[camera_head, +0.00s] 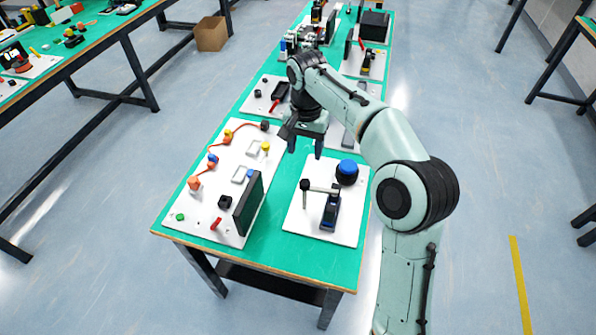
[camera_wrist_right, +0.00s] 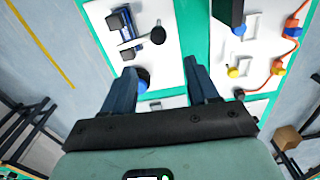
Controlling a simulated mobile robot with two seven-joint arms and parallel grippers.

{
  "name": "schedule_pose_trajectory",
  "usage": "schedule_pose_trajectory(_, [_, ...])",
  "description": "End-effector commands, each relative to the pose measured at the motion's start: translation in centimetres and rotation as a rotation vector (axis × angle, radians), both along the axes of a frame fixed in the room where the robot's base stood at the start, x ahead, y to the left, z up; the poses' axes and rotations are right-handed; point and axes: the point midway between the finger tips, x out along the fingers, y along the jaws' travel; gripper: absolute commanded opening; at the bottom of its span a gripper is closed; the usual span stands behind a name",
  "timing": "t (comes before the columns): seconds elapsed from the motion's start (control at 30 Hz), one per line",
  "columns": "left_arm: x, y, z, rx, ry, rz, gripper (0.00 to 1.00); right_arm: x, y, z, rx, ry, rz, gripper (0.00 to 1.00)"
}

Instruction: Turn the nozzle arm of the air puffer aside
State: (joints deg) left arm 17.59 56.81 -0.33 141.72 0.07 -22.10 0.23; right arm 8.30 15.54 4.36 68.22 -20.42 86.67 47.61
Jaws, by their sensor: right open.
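The air puffer stands on a white base plate (camera_head: 296,222) at the front right of the green table. Its dark blue post (camera_head: 330,212) carries a pale nozzle arm (camera_head: 321,189) that points left and ends at a black knob (camera_head: 305,184). A round black part with a blue top (camera_head: 347,167) stands behind the post. In the right wrist view the post (camera_wrist_right: 124,27) and the knob (camera_wrist_right: 157,35) show at the top. My right gripper (camera_head: 305,148) is open and empty, above the table behind the plate. Its left finger in the wrist view partly hides the round blue part (camera_wrist_right: 142,80). My left gripper is not in view.
A dark upright panel (camera_head: 248,205) stands on the white board (camera_head: 199,219) to the left, with orange tubing and small coloured parts. A green strip of table (camera_head: 278,205) is free between board and plate. More boards with devices lie farther back.

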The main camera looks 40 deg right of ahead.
Motion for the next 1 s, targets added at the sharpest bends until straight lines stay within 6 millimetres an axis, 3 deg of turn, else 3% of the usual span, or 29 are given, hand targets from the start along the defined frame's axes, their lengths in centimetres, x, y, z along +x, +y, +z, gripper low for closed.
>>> schedule_pose_trajectory(0.5, [-1.7, 0.0, -2.8, 0.000, 0.019, 0.000, 0.43, -0.1, 0.0, -10.3, 0.000, 0.005, 0.000, 0.59])
schedule_pose_trajectory(0.7, [-1.8, 0.0, -3.0, 0.000, 0.020, 0.001, 0.43, 0.0, 0.0, -12.3, 0.000, 0.001, 0.001, 0.59])
schedule_pose_trajectory(1.0, [-1.8, 0.0, -3.0, 0.000, 0.020, 0.001, 0.43, 0.0, 0.0, -12.6, 0.001, 0.001, 0.001, 0.59])
